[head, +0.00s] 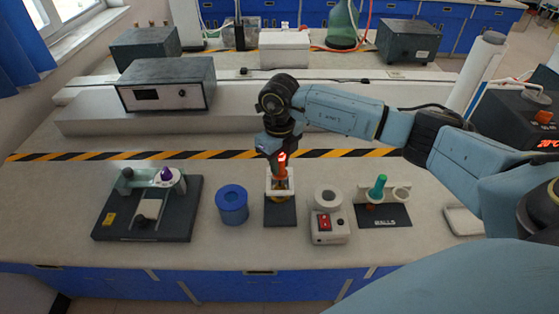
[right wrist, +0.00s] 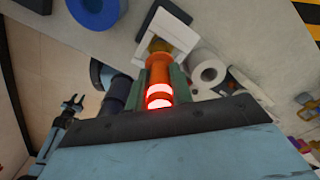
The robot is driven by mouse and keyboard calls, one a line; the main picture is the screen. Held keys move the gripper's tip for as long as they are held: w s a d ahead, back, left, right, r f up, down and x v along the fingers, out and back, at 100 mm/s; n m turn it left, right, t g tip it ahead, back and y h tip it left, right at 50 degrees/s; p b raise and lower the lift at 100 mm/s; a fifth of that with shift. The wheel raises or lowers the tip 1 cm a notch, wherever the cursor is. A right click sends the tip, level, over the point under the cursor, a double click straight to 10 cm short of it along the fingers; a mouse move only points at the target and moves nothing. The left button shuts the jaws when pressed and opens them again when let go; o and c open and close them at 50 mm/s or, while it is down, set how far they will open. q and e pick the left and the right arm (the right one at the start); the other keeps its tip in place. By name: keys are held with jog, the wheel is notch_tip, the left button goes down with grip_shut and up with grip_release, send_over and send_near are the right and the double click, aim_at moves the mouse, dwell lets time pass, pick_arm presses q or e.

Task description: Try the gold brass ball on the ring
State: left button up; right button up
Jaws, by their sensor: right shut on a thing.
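My right gripper (head: 281,160) is shut on an orange-red handle (right wrist: 159,68) with bright glowing bands, which points downward. A gold-brown part, which looks like the brass ball (right wrist: 158,45), shows at the handle's far end. The handle is over a white stand (head: 270,187) on a dark base (head: 280,213). The stand also shows in the right wrist view (right wrist: 180,38). The ring is mostly hidden, and I cannot tell whether the ball is above, on or through it. My left gripper (right wrist: 73,102) shows small in the right wrist view, its fingers apart and empty.
A blue round holder (head: 232,204) stands to the left, and a white box with a red switch (head: 328,226) close to the right. Further right is the ball rack (head: 384,215) with a green handle (head: 379,186). A dark tray (head: 112,225) sits far left.

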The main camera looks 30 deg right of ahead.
jog(key=shift+f+b, duration=0.75)
jog(key=shift+f, duration=0.2)
dwell(1.6)
dwell(1.5)
jog(key=shift+r+p, duration=2.5)
jog(key=shift+r, duration=1.15)
jog(key=shift+f, duration=0.1)
